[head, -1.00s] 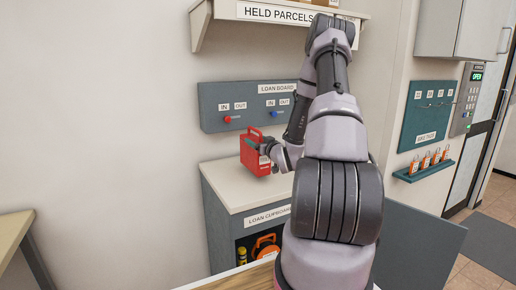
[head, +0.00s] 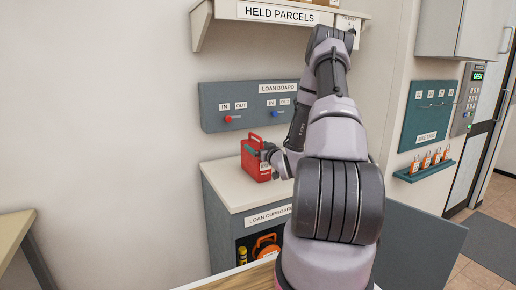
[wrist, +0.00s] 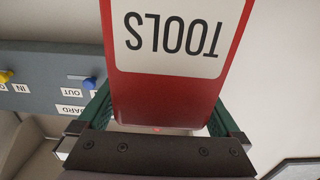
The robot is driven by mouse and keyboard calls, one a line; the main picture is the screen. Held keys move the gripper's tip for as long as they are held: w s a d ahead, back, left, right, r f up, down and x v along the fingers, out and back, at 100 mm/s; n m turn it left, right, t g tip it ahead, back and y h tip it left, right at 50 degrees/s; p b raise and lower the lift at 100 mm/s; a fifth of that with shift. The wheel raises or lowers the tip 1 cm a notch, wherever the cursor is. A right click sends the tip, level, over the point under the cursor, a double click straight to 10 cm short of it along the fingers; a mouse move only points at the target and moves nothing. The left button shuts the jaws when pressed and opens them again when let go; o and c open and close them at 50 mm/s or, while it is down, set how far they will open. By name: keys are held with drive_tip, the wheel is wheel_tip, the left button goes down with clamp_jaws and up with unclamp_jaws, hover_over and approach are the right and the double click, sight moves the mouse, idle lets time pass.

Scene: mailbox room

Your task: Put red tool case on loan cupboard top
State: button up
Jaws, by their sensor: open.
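The red tool case (head: 253,160) stands upright on the pale loan cupboard top (head: 225,186), and its base appears to rest on the surface. Its white TOOLS label is upside down in the wrist view (wrist: 172,40). My gripper (head: 262,154) is open around the case, with one green finger on each side of it in the wrist view. My gripper and wrist hide part of the case's right side in the head view. The cupboard's front carries a LOAN CUPBOARD label, partly hidden by my arm.
The loan board (head: 250,104) with a red and a blue peg is on the wall behind the cupboard top. The held parcels shelf (head: 280,12) is above. An orange reel (head: 266,246) sits inside the cupboard. The cupboard top's left part is clear.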

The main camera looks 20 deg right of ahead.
drive_tip(key=s, duration=1.2)
drive_tip(key=w+r+g+h, duration=0.2)
drive_tip(key=w+r+g, duration=0.15)
drive_tip(key=r, duration=0.35)
drive_tip(key=s+a+r+m+g, duration=0.2)
drive_tip(key=s+a+r+g, duration=0.3)
drive_tip(key=r, duration=0.5)
drive_tip(key=s+a+r+m+y, duration=0.1)
drive_tip(key=s+a+r, duration=0.2)
drive_tip(key=s, duration=0.4)
drive_tip(key=s+a+r+g+y, duration=0.1)
drive_tip(key=s+a+r, duration=0.2)
drive_tip(key=s+a, duration=0.3)
drive_tip(key=s+a+r+m+g+y, duration=0.1)
drive_tip(key=s+a+r, duration=0.2)
drive_tip(key=s, duration=0.6)
drive_tip(key=shift+s+a+r+m, duration=0.15)
drive_tip(key=shift+a+r+m, duration=0.2)
drive_tip(key=shift+a, duration=0.85)
drive_tip(key=shift+c, duration=0.3)
